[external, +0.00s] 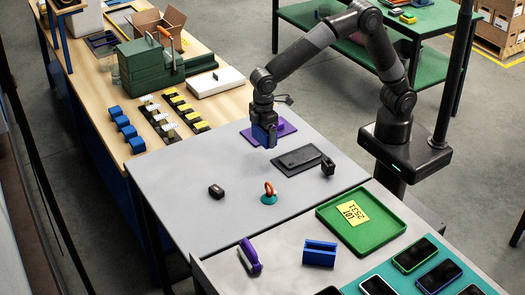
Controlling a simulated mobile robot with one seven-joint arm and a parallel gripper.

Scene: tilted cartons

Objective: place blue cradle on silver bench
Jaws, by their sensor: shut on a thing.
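My gripper (264,108) is shut on a blue cradle (266,136). It holds the cradle over the back part of the silver bench (180,190), in front of a flat purple piece (286,128). The cradle appears upright; I cannot tell whether its lower edge touches the bench. My fingers partly hide its top. Another blue cradle (320,253) stands on the grey front table (285,272).
A dark flat plate (298,159), a small black stand (328,166), a black block (216,191) and a teal-and-orange piece (268,194) sit on the silver bench. Its left part is clear. Several blue blocks (130,132) line the wooden table. A green tray (385,238) stands at front right.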

